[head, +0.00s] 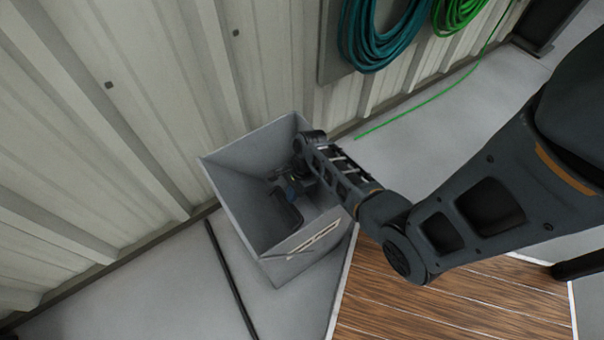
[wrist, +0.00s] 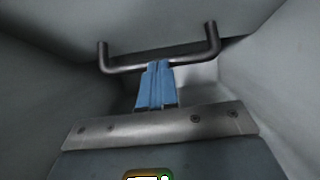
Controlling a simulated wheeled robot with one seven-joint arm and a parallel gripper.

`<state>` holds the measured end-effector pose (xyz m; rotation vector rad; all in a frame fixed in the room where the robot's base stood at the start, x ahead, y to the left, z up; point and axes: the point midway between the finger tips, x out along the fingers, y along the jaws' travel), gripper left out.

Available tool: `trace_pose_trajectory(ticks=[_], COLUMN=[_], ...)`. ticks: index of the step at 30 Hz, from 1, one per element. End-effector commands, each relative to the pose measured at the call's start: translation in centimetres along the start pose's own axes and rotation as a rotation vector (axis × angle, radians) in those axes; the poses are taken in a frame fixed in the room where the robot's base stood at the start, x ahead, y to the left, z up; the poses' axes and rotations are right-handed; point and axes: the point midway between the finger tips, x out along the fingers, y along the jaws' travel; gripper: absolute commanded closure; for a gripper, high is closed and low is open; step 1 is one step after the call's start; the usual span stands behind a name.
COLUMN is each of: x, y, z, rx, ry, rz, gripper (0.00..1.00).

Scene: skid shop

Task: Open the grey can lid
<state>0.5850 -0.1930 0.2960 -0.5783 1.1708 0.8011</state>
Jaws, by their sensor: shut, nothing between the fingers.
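The grey can (head: 240,210) is a tall box by the wall, and from above its top shows as an open mouth with grey inner walls. My gripper (head: 291,188) is down inside that mouth. In the wrist view its blue fingers (wrist: 157,66) are shut together and empty. A dark U-shaped bar handle (wrist: 125,69) crosses just at the fingertips; I cannot tell whether they touch it. The fingers hide the bar's middle. I cannot make out for certain which panel is the lid.
Grey walls (wrist: 60,85) stand close on both sides of my gripper. A ribbed metal wall (head: 130,130) rises behind the can. Hose coils (head: 375,45) hang at the top.

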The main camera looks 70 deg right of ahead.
Motion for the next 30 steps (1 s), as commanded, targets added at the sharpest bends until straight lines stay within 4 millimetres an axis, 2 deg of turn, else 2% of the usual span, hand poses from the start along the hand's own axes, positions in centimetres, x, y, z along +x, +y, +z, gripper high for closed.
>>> trace_pose_trajectory(ticks=[3,12,19,30], x=[2.4,6.2,7.4,7.7], y=[0.2,0.1,0.1,0.0], z=[1.1,3.6,4.8,5.2], rx=[-0.001,0.0,0.0,0.001], ry=[0.001,0.004,0.004,0.003], rz=[0.004,0.003,0.003,0.001], gripper=[1.0,1.0,1.0,1.0])
